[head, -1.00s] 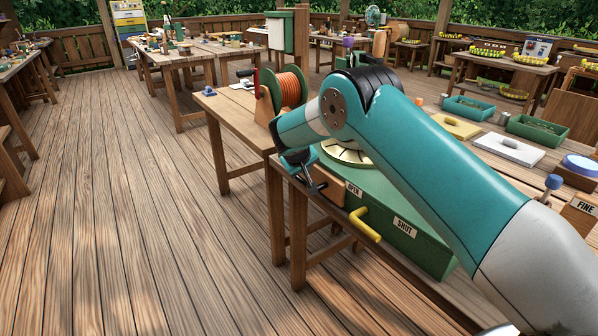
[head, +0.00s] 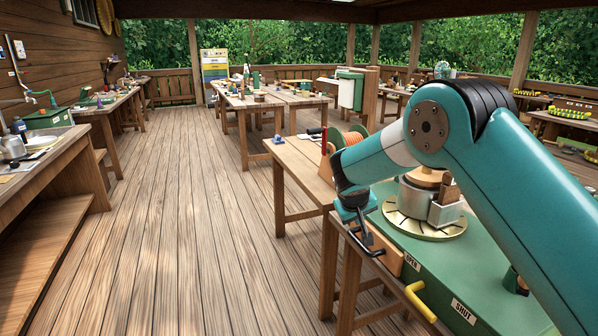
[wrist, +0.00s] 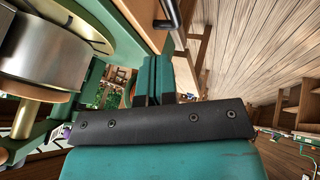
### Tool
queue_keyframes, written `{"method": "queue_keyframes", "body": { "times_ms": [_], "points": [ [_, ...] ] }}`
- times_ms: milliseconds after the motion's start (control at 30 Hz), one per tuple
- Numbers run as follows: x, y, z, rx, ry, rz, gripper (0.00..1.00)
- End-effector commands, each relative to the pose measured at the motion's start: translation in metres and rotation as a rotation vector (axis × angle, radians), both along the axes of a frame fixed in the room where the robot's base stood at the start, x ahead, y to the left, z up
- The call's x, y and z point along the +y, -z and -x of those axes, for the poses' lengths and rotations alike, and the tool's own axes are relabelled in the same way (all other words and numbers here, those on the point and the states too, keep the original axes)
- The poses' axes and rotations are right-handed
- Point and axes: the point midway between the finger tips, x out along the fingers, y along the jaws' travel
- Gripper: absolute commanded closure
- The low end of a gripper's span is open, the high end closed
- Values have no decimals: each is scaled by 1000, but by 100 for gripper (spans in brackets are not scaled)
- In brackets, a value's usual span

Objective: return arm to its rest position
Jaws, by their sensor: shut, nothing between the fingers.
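My teal arm (head: 505,165) reaches across the right of the head view and bends down at its left end. My gripper (head: 354,207) hangs beside the left end of a green bench unit (head: 460,262), close to a black handle (head: 366,240). In the wrist view my gripper (wrist: 153,77) shows its teal fingers together with nothing between them. Part of the fingers is hidden behind the black wrist bar. The black handle shows at the top of the wrist view (wrist: 172,14), apart from the fingers.
A round slotted plate (head: 410,228) with a metal block on it sits on the unit, close to my forearm. A yellow handle (head: 420,300) sticks out in front. The plank floor (head: 190,230) at left is clear.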

Motion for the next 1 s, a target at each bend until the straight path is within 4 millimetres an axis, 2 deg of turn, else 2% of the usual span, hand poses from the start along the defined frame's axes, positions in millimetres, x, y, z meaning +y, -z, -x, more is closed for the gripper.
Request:
{"method": "queue_keyframes", "body": {
  "times_ms": [33,67,167,267,367,400,467,500,600,700,833,1000],
  "points": [
    [5,-21,13,14,-19,-36,100],
    [10,-32,23,28,-34,-61,100],
    [24,-68,69,93,-93,-157,100],
    [37,-100,126,162,-161,-249,100],
    [48,-127,192,234,-233,-331,100],
    [51,-136,220,262,-262,-361,100],
    [56,-146,262,306,-308,-404,100],
    [58,-152,290,334,-339,-429,100],
    [62,-159,353,395,-406,-480,100],
    [64,-161,400,442,-460,-513,100],
    [65,-160,433,477,-498,-536,100],
    [65,-160,439,484,-506,-540,100]
  ]
}}
